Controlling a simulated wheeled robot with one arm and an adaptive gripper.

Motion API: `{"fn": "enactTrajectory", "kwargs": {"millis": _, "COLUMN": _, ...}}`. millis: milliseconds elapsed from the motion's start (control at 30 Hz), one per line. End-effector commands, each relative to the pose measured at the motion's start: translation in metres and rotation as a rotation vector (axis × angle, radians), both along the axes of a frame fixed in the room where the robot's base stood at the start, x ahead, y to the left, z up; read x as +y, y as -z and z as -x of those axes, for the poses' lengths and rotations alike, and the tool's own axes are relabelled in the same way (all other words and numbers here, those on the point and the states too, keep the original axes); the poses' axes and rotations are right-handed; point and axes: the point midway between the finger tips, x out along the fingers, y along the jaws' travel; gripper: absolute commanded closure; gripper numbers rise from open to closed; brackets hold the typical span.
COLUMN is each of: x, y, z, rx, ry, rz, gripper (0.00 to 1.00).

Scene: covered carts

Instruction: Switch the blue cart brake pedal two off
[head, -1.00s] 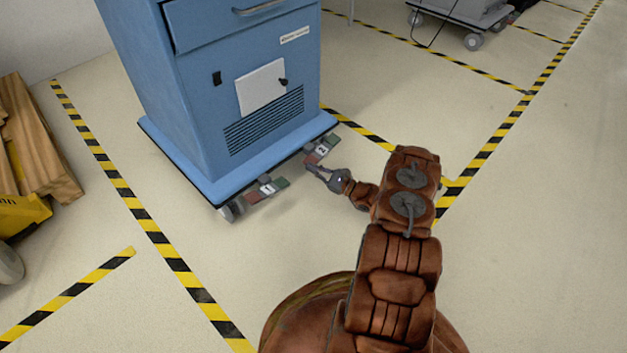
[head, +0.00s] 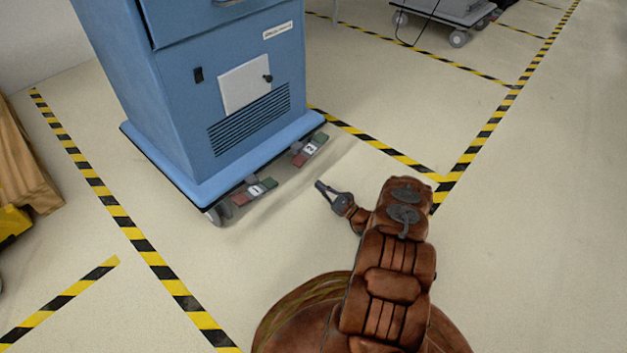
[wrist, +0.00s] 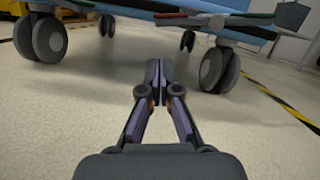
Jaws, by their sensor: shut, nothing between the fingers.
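The blue cart (head: 230,60) stands at the upper left. Brake pedal two (head: 309,150), a small bar with a "2" label and red and green ends, juts from its base at the right front corner. Brake pedal one (head: 254,190), labelled "1", juts out further left. My gripper (head: 320,186) is shut and empty, over the floor in front of pedal two and apart from it. In the wrist view the shut fingertips (wrist: 159,72) point at the space under the cart, between its wheels. Pedal edges show along the top there; their labels are not readable.
Cart casters (wrist: 218,66) stand close ahead on the right and left. A wooden pallet (head: 25,160) is at the far left, and a grey cart (head: 450,12) at the back. Floor tape (head: 380,147) marks bays. The floor right of my arm is clear.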

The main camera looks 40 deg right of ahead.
Motion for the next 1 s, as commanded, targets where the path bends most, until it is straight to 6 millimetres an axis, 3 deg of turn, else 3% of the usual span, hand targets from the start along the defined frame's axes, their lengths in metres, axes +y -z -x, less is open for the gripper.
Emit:
{"fn": "enactTrajectory", "kwargs": {"millis": 633, "x": 0.021, "y": -0.017, "z": -0.073, "rx": -0.001, "ry": -0.001, "rz": 0.003, "gripper": 1.0}}
{"fn": "enactTrajectory", "kwargs": {"millis": 1000, "x": 0.025, "y": -0.023, "z": -0.086, "rx": -0.001, "ry": 0.0, "rz": 0.001, "gripper": 1.0}}
